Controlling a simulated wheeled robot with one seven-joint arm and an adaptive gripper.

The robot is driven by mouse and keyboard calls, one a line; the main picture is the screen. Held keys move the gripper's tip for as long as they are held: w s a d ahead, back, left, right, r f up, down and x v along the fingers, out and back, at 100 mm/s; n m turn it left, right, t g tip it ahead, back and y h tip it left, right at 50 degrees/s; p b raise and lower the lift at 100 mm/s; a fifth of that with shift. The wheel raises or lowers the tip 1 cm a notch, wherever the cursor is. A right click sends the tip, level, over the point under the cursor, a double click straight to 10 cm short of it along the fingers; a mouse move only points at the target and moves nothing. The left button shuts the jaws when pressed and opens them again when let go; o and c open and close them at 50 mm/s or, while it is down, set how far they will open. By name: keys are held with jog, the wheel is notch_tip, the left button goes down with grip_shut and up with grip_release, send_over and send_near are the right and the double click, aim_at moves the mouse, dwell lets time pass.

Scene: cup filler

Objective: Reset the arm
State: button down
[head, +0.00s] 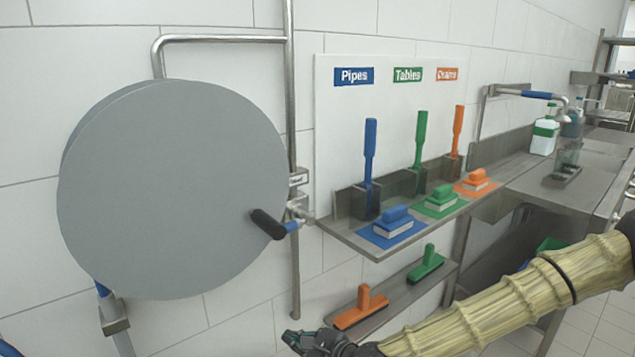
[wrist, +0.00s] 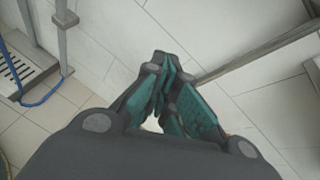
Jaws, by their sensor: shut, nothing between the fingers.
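My arm (head: 500,302), in a pale yellow ribbed cover, reaches in from the right of the head view. My gripper (head: 290,338) is at the bottom middle, low in front of the tiled wall and left of the lower shelf. In the wrist view the gripper's teal-padded fingers (wrist: 165,72) are brought together, with nothing held between them. The gripper appears apart from the shelves and brushes.
A large grey disc (head: 170,190) with a black-handled valve (head: 268,224) is on the left wall. A steel shelf (head: 345,238) holds blue, green and orange brushes. An orange brush (head: 361,307) and a green brush (head: 427,264) sit on the lower shelf (head: 398,297). A sink counter is at right.

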jog(key=s+d+f+n+g+h+p, duration=0.15)
jog(key=s+d+f+n+g, duration=0.35)
jog(key=s+f, duration=0.55)
jog(key=s+d+f+n+g+h+p, duration=0.1)
jog(key=s+d+f+n+h, duration=0.1)
jog(key=s+f+n, duration=0.6)
jog(key=s+d+f+n+g+h+p, duration=0.1)
jog(key=s+d+f+n+h, duration=0.1)
jog(key=s+d+f+n, duration=0.2)
jog(key=s+d+f+n+g+h+p, duration=0.1)
jog(key=s+d+f+n+h, duration=0.2)
jog(key=s+d, duration=0.7)
jog(key=d+f+n, duration=0.1)
jog(key=d+n, duration=0.1)
jog(key=d, duration=0.4)
jog(key=shift+d+g+h, duration=0.3)
jog(key=shift+g+h, duration=0.05)
jog(key=shift+g, duration=0.05)
